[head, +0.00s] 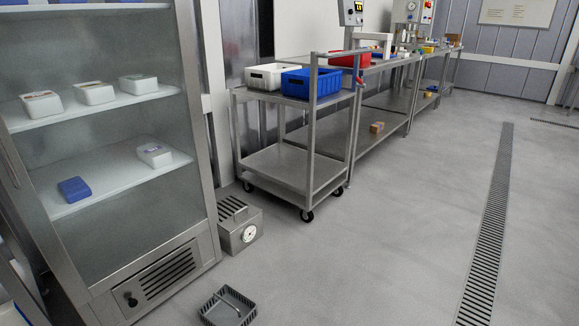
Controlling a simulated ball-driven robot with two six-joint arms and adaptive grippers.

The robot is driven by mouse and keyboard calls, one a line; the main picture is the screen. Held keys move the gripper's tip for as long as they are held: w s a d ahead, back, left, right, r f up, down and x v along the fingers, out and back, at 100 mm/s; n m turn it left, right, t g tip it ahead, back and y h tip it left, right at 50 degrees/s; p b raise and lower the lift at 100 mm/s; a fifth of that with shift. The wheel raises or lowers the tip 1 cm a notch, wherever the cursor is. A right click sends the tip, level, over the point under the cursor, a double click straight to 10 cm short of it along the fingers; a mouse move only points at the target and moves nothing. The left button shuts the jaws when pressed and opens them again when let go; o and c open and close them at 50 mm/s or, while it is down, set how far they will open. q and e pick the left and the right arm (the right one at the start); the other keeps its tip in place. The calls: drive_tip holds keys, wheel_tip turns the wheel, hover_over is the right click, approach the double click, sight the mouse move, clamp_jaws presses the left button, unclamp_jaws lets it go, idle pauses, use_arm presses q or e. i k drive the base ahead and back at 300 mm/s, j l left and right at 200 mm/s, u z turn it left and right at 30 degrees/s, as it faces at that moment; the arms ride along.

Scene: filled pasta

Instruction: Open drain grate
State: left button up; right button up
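A long slotted drain grate (489,235) lies in the floor on the right side of the head view. It runs from the near floor toward the far wall and looks flush with the floor. I cannot tell whether it is one piece or several sections. No gap or raised part shows along it. Neither of my grippers is in view.
A small grey slotted basket (227,307) with a bar handle sits on the near floor. A steel box with a dial (239,226) stands beside the glass-door cabinet (204,190). A wheeled cart (312,150) holds white and blue bins. The floor (390,240) between cart and grate is clear.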

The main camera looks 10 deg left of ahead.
sight(233, 211)
drive_tip(key=i+z, duration=0.25)
drive_tip(key=i, duration=0.5)
drive_tip(key=i+j+z, duration=0.25)
drive_tip(key=i, duration=0.5)
drive_tip(key=i+l+u, duration=0.1)
drive_tip(key=i+u, duration=0.2)
drive_tip(key=i, duration=0.15)
drive_tip(key=i+l+u, duration=0.3)
drive_tip(key=i+j, duration=0.1)
